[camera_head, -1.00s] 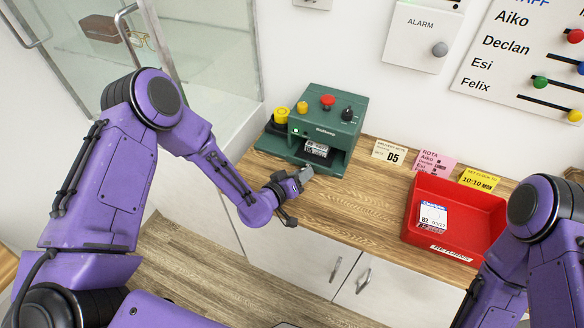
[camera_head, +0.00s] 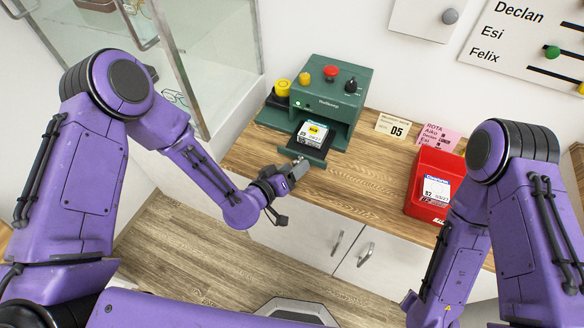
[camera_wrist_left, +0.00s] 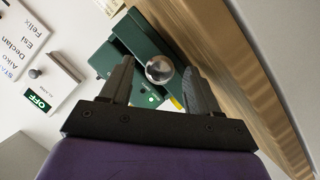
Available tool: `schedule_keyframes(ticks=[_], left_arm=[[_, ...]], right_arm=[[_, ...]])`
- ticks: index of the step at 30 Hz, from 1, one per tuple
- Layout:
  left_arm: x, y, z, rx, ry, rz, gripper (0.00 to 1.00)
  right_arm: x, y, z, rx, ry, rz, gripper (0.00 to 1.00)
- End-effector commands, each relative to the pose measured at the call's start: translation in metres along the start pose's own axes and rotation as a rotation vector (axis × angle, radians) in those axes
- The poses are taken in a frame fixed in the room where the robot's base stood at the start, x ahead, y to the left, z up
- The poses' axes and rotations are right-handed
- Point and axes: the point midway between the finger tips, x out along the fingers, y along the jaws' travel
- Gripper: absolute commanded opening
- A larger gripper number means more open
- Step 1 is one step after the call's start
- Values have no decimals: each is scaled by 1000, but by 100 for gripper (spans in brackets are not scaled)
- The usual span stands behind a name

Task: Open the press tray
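The green press (camera_head: 328,98) stands on the wooden counter, with a red button and a dark knob on top. Its tray (camera_head: 313,156) is slid out at the front and carries a small box (camera_head: 311,134) with a white and yellow label. My left gripper (camera_head: 298,170) is at the tray's front edge. In the left wrist view a round shiny knob (camera_wrist_left: 158,69) sits between the fingers of my left gripper (camera_wrist_left: 159,66), with a gap on each side; the fingers are apart. My right gripper is out of view; only its arm shows.
A red bin (camera_head: 424,190) with a labelled box (camera_head: 436,192) stands on the right of the counter (camera_head: 355,180), partly behind my right arm. Note cards (camera_head: 393,126) stand along the wall. A glass cabinet (camera_head: 205,60) is at the left. The counter between press and bin is clear.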

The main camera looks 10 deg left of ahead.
Motion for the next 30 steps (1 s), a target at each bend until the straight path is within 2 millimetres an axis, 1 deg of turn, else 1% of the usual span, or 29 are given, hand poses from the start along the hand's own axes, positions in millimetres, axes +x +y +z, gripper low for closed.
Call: schedule_keyframes(ticks=[2, 5, 8, 12, 15, 18, 22, 30], left_arm=[[-1, 0, 0, 0, 0, 0, 61], [-10, -2, 0, -1, 1, -2, 61], [-31, -2, 2, -1, 0, -1, 61], [-66, -2, 2, -1, 0, -1, 61], [-86, -2, 1, 0, 1, -1, 61], [-99, -1, 1, -1, 1, -1, 61], [-106, 0, 0, 0, 0, 0, 61], [-106, 0, 0, 0, 0, 0, 61]], right_arm=[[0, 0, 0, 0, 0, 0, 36], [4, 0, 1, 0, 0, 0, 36], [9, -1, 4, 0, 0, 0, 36], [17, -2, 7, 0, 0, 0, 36], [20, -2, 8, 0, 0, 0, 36], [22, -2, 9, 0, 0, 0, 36], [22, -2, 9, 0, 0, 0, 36], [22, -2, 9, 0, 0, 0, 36]])
